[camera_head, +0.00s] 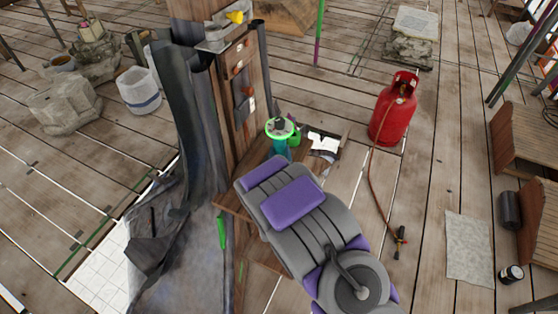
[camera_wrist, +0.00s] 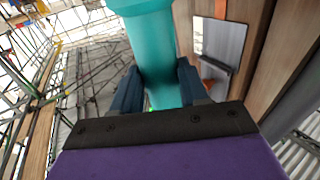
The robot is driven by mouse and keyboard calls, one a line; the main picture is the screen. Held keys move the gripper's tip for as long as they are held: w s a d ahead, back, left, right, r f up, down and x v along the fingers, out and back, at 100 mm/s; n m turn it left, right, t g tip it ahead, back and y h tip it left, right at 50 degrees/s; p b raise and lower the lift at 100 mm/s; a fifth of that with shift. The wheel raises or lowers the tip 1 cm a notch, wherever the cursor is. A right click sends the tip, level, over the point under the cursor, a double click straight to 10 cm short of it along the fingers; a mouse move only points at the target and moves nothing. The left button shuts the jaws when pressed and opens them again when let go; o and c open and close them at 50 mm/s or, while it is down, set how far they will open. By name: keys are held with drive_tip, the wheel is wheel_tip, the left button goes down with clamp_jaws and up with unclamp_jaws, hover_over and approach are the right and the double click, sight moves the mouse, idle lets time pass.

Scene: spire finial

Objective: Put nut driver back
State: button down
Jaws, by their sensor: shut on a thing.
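A teal round-bodied tool, which I take to be the nut driver (camera_wrist: 152,45), stands between my gripper's two dark fingers in the wrist view. It has a wide collar at the top and a narrower body below. My gripper (camera_wrist: 158,80) is shut on this body. In the head view the teal body (camera_head: 281,148) shows just beyond my arm, with a bright green ring at its top; my fingers are hidden there. A wooden post (camera_head: 262,95) with a panel of orange and white fittings (camera_head: 240,75) rises to the left of the tool.
A small wooden bench (camera_head: 258,155) with white papers (camera_head: 323,143) lies by the post. A red gas cylinder (camera_head: 394,108) with a hose stands to the right. Dark sheeting (camera_head: 190,110) hangs on the post's left. A white bucket (camera_head: 138,90) and stones stand farther left.

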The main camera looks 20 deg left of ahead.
drive_tip(key=f, duration=0.1)
drive_tip(key=f+b, duration=0.1)
drive_tip(key=f, duration=0.1)
drive_tip(key=shift+w+a+f, duration=0.1)
drive_tip(key=shift+w+f, duration=0.1)
drive_tip(key=shift+f, duration=0.05)
drive_tip(key=c, duration=0.6)
unclamp_jaws()
drive_tip(key=shift+s, duration=0.15)
drive_tip(key=p+v, duration=0.2)
drive_tip(key=v, duration=1)
